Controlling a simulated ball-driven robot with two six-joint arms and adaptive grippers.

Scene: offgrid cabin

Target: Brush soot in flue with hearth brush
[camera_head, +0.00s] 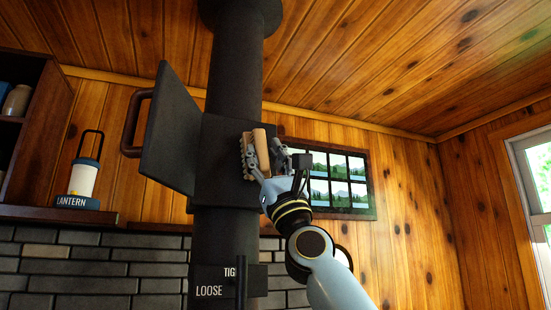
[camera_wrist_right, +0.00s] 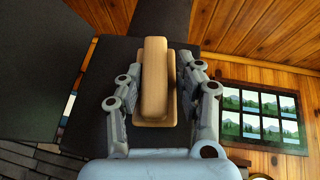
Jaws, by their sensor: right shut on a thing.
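The hearth brush (camera_head: 261,146) has a light wooden handle and back with bristles on its left side. My right gripper (camera_head: 265,160) is shut on it and holds it up at the flue. In the right wrist view the brush (camera_wrist_right: 156,80) sits between the two fingers of the right gripper (camera_wrist_right: 158,92). The flue (camera_head: 234,85) is a dark vertical pipe with a box section, and its door (camera_head: 168,130) stands swung open to the left. The brush is in front of the box section; I cannot tell whether the bristles touch it. No soot can be made out. My left gripper is out of view.
A lantern (camera_head: 84,182) stands on a ledge at the left, near a dark shelf (camera_head: 30,140). A framed window picture (camera_head: 345,180) is on the wood wall right of the flue. A lever (camera_head: 241,280) marked TIG and LOOSE is low on the pipe. Open air lies right of my arm.

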